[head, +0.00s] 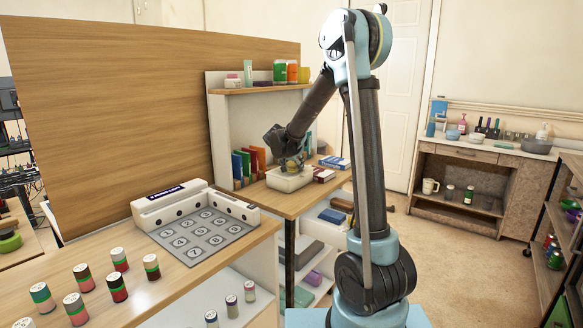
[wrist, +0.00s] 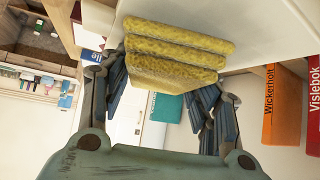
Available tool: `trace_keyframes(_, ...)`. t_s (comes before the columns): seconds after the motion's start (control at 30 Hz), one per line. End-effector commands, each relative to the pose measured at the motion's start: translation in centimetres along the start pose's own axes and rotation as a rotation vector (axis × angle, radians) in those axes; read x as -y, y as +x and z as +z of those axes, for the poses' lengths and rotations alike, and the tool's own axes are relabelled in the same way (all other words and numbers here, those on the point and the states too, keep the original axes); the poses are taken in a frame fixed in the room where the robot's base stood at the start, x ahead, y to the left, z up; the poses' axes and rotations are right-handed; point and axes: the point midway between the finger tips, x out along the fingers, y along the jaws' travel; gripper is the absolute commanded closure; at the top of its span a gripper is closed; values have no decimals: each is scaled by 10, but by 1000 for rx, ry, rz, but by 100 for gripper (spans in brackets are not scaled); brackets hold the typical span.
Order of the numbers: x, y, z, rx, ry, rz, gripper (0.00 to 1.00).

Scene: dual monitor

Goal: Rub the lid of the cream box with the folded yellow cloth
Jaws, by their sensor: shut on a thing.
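The cream box (head: 289,181) stands on the wooden desk beside the row of upright books in the head view. In the wrist view its pale surface (wrist: 275,28) fills the top of the picture. The folded yellow cloth (wrist: 176,53) shows as several thick layers between the fingers of my gripper (wrist: 165,88), which is shut on it. In the head view my gripper (head: 291,160) is right over the box, pointing down, with little of the cloth visible. The cloth is at or very close to the lid; I cannot tell whether it touches.
Orange (wrist: 283,105) and red books stand close beside the box. Flat books (head: 334,162) lie to its right. A shelf (head: 262,89) with small containers is above and behind. A numbered mat (head: 200,236) and several jars (head: 85,278) occupy the near desk.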

Motion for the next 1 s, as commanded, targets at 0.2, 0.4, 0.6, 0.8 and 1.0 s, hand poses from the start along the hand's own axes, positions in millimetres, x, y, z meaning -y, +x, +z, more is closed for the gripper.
trace_keyframes(0.2,-6,11,-9,1,2,2,63)
trace_keyframes(0.4,-10,20,-18,2,2,2,63)
trace_keyframes(0.6,-11,23,-22,1,1,1,63)
trace_keyframes(0.8,-14,31,-30,0,2,1,63)
trace_keyframes(1.0,-19,40,-40,1,1,2,63)
